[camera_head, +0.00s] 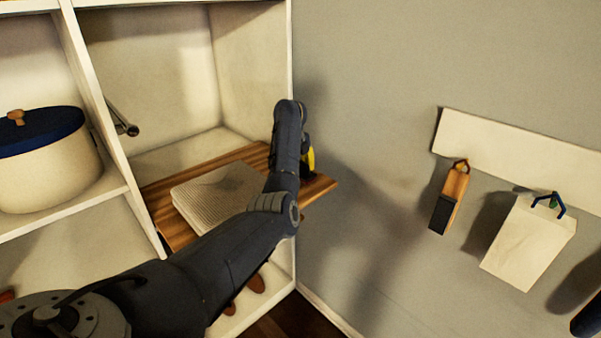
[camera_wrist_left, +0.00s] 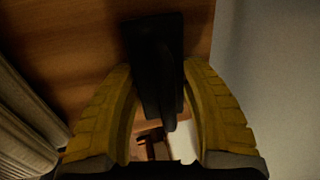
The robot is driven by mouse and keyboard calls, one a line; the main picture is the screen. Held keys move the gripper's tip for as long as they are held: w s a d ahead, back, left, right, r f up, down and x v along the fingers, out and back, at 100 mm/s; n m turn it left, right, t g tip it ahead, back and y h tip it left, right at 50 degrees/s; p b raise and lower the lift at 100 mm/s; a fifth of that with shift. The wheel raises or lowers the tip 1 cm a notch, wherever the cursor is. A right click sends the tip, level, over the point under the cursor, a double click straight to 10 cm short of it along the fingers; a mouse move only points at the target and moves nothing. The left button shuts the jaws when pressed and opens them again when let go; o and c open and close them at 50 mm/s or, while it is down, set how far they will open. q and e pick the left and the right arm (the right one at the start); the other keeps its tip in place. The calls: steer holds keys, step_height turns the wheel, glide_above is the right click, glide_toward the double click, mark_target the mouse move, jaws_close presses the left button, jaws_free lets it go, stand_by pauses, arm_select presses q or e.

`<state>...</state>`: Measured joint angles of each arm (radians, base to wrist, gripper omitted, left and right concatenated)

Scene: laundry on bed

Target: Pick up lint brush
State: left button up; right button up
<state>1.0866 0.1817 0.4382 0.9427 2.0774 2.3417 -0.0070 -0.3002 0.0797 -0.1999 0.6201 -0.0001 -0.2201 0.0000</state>
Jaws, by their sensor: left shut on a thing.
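My left gripper (camera_head: 308,160) is at the front right end of the wooden board in the shelf, mostly hidden behind my own wrist in the head view. In the left wrist view its yellow fingers (camera_wrist_left: 157,75) are shut on a black thing (camera_wrist_left: 152,45) with a flat rectangular head and a narrower end, which looks like the lint brush. The wooden board (camera_wrist_left: 70,35) lies behind it; I cannot tell whether the brush touches it. The brush is hidden in the head view.
A folded ribbed grey cloth (camera_head: 215,192) lies on the wooden board (camera_head: 320,185), left of the gripper. A white pot (camera_head: 50,175) stands left.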

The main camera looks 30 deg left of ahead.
arm_select(q)
step_height(320, 180, up, 20)
stand_by(0.6)
